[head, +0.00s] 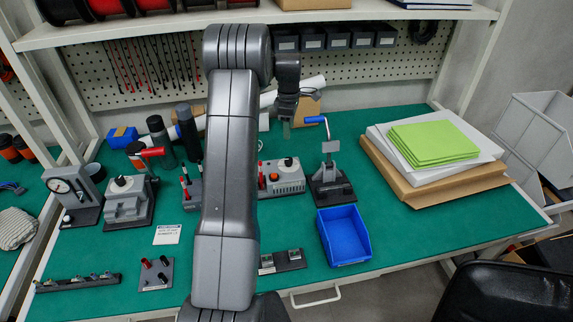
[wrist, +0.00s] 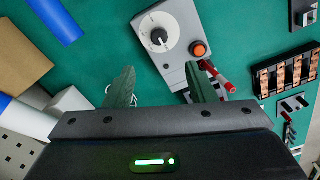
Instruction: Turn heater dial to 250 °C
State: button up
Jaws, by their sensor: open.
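The heater (head: 282,178) is a grey box on the green bench, right of my forearm in the head view. Its white dial with a black knob (head: 288,162) faces up. The wrist view shows the heater (wrist: 175,68) at top centre, with the dial knob (wrist: 158,37) and a round orange button (wrist: 198,48) beside it. The scale marks are too small to read. My gripper (wrist: 160,90) is open and empty, its two fingers pointing toward the heater, apart from the dial. In the head view my gripper (head: 287,128) hangs above and behind the heater.
A toggle clamp with a blue handle (head: 325,165) stands right of the heater, and a blue bin (head: 343,236) in front of it. Red-handled tools (wrist: 222,78) and a rack of copper bars (wrist: 288,75) lie right in the wrist view. A white roll (head: 300,90) lies behind.

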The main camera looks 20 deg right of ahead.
aim_at(289, 159)
notch_tip(289, 159, down, 14)
jog(key=p, duration=0.3)
jog(key=shift+r, duration=0.2)
jog(key=shift+w, duration=0.1)
jog(key=c, duration=1)
